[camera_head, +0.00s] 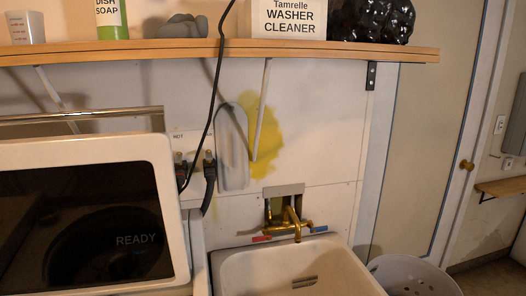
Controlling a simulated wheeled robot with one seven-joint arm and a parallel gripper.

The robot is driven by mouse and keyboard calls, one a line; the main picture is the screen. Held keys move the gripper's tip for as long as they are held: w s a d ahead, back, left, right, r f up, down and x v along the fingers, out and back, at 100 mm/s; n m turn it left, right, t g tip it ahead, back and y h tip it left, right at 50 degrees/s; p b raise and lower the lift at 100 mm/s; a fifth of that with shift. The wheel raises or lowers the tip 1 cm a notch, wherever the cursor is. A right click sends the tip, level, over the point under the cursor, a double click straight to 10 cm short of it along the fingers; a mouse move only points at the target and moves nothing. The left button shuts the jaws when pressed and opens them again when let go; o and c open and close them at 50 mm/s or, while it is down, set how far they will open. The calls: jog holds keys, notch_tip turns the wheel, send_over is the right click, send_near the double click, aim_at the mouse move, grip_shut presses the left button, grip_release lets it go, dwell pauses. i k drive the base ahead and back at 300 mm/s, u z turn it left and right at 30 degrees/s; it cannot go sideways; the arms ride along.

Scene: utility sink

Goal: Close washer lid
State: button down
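The washer lid (150,152) is a white rounded frame around a dark glass pane, at the left edge of the camera_head view. It stands raised and faces me, so the lid is open. The word READY shows in pale letters at the right of the dark pane, and a dark round shape shows there too. Behind the lid's top edge is a dark panel with a metallic trim (85,117). The washer's tub opening and lower body are out of view. My gripper is not in view, and nothing of mine touches the lid.
A white utility sink (300,268) with a brass faucet (290,223) stands right of the washer. A wooden shelf (220,50) holding a soap bottle and a washer cleaner box runs above. A black cord (212,105) hangs beside the lid. A white perforated basket (412,277) is at lower right.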

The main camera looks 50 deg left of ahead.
aim_at(84, 215)
jog(key=i, duration=1.35)
jog(key=u, duration=4)
jog(key=i, duration=0.5)
jog(key=u, duration=0.05)
